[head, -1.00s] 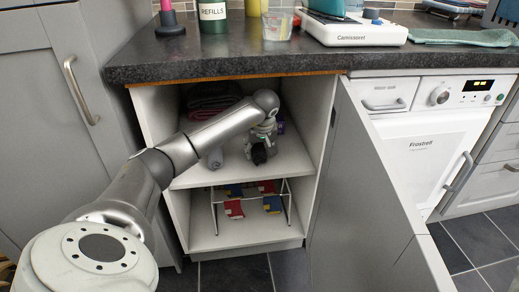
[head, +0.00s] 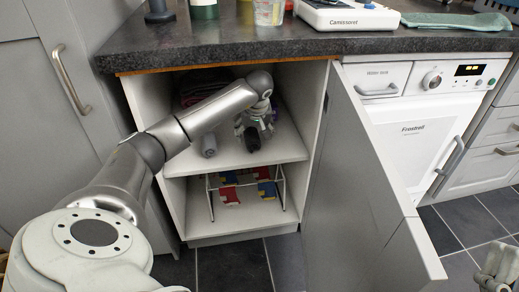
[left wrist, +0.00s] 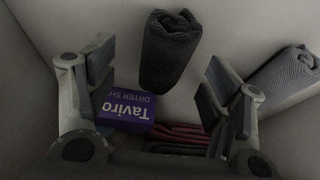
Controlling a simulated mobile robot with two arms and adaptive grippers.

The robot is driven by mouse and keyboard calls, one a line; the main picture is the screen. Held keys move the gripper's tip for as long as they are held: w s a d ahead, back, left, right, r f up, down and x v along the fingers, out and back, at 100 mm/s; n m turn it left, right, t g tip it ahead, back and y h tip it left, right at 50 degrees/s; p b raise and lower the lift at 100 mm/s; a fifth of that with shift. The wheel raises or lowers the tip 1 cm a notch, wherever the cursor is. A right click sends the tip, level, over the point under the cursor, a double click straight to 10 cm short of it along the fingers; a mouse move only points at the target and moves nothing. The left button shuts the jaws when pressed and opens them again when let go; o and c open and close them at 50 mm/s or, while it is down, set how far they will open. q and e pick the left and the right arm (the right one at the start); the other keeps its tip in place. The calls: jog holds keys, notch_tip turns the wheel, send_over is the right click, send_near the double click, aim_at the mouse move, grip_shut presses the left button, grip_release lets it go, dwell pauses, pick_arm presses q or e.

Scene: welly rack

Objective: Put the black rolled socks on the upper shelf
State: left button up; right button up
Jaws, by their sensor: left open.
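The black rolled socks (head: 252,141) lie on the upper shelf (head: 236,157) of the open cabinet, near its front. In the left wrist view the black roll (left wrist: 168,50) shows at the top centre, with no finger touching it. My left gripper (head: 253,127) is inside the cabinet above and behind the roll. Its two fingers (left wrist: 158,100) are spread and empty. It partly hides the roll and the things behind. My right gripper (head: 496,266) shows only partly at the lower right edge, far from the socks.
A grey roll (head: 208,146) lies left of the socks; it also shows in the wrist view (left wrist: 285,76). A purple dryer-sheet box (left wrist: 126,108) and folded pink cloth (left wrist: 180,135) are behind. A wire rack (head: 281,190) stands below. The cabinet door (head: 350,170) stands open at right.

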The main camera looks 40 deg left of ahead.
pick_arm(q)
jog(key=shift+v, duration=0.8)
jog(key=s+d, duration=0.1)
jog(key=s+d+p, duration=0.1)
jog(key=d, duration=0.1)
jog(key=shift+s+d+f, duration=0.1)
jog(key=shift+s, duration=0.2)
jog(key=s+d+p, duration=0.2)
jog(key=s+d, duration=0.2)
jog(key=d, duration=0.2)
jog(key=shift+s, duration=0.4)
pick_arm(e)
jog(key=w+f+g+h, duration=0.2)
jog(key=w+f+g, duration=0.2)
jog(key=f+g, duration=0.4)
jog(key=shift+w+d+f+g+h, duration=0.2)
jog(key=shift+d+f+g+h, duration=0.15)
jog(key=shift+f, duration=2.15)
pick_arm(q)
jog(key=shift+d+f, duration=0.1)
jog(key=shift+f, duration=0.05)
